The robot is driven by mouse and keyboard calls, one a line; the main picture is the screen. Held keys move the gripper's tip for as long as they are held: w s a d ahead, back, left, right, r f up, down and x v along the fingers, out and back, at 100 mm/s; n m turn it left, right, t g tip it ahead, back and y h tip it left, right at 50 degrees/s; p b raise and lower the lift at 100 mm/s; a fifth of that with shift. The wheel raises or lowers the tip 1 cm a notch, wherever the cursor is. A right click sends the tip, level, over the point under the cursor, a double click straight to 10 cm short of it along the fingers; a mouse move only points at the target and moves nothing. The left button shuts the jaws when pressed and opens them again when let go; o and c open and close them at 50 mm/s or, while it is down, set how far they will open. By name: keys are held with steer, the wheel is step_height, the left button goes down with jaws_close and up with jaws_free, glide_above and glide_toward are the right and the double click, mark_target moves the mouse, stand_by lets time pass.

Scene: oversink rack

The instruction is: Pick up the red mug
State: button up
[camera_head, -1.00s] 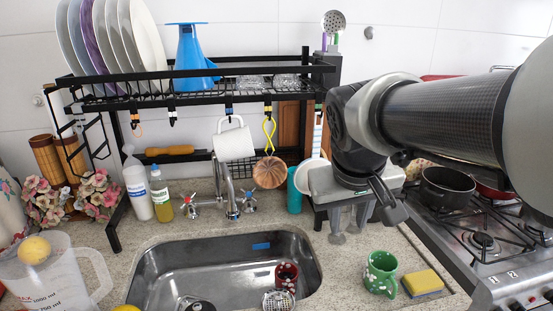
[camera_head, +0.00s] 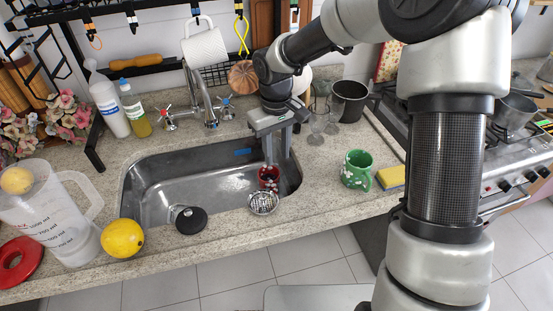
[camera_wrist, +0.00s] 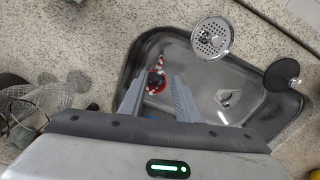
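The red mug (camera_head: 268,178) with white spots stands in the right end of the metal sink (camera_head: 165,180). It also shows in the wrist view (camera_wrist: 155,83), where its dark opening faces the camera. My gripper (camera_head: 277,160) points down over that end of the sink, with its fingers at the mug. In the wrist view the two fingers of my gripper (camera_wrist: 157,92) are apart, and the mug shows between and just past their tips. I cannot tell how far the tips are above the mug. The fingers partly cover the mug in the head view.
A perforated metal strainer (camera_head: 263,203) sits at the sink's front rim close to the mug. A black round item (camera_head: 190,219) is farther left. Glasses (camera_head: 318,120) stand behind my gripper. A green mug (camera_head: 357,169) and a yellow sponge (camera_head: 391,177) are right of the sink.

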mark_target(276, 191)
steer(key=f, duration=0.8)
steer(key=f+b, duration=0.1)
steer(key=f, duration=0.3)
steer(key=shift+a+f, duration=0.25)
steer(key=shift+f, duration=0.15)
steer(key=shift+w+d+f, duration=0.1)
steer(key=shift+f, duration=2.7)
jaws_close()
